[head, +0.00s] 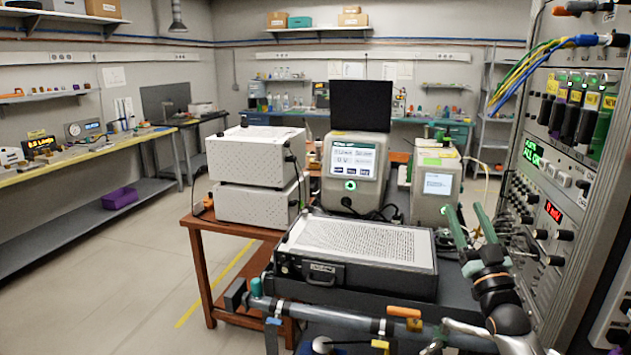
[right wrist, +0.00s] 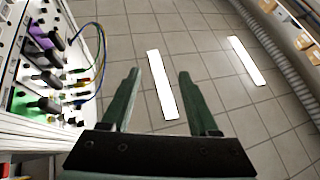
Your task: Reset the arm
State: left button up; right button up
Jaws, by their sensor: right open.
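My right gripper (head: 467,212) stands at the right of the head view, its two green fingers pointing up and apart. It is just right of the grey case and left of the tall instrument rack. The right wrist view shows the same gripper (right wrist: 159,75) open, with nothing between the fingers. The fingers there stand against a grey tiled surface with two bright white strips. My left gripper does not show.
The instrument rack (head: 548,172) with knobs and coloured cables (head: 540,68) stands close at right. A grey case (head: 350,242) lies in front. White boxes (head: 255,157) and a screened device (head: 354,170) stand behind on a brown table (head: 205,227). The floor at left is open.

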jog(key=w+d+f+g+h, duration=0.1)
jog(key=d+f+g+h, duration=0.1)
jog(key=f+g, duration=0.3)
jog(key=w+d+f+g+h, duration=0.1)
jog(key=w+f+g, duration=0.1)
jog(key=f, duration=0.6)
jog(key=s+a+f+g+y, duration=0.1)
jog(key=s+a+f, duration=0.15)
jog(key=f, duration=0.25)
jog(key=s+a+f+n+g, duration=0.1)
jog(key=s+a+f, duration=0.1)
jog(key=s+f, duration=0.15)
jog(key=s+a+f+y, duration=0.1)
jog(key=s+a+f, duration=0.15)
jog(key=f, duration=0.35)
jog(key=s+a+f+g, duration=0.2)
jog(key=s+a+f, duration=0.2)
jog(key=s, duration=0.7)
jog(key=s+a+f+g+y, duration=0.1)
jog(key=s+a+f+g, duration=0.1)
jog(key=s+f, duration=0.5)
jog(key=s+a+f+g+y, duration=0.1)
jog(key=s+a+f, duration=0.4)
jog(key=s, duration=0.9)
jog(key=shift+s+a+f+m+g, duration=0.35)
jog(key=shift+f+g, duration=0.15)
jog(key=shift+f, duration=0.2)
jog(key=shift+c, duration=0.7)
jog(key=shift+d, duration=0.1)
jog(key=shift+c, duration=0.2)
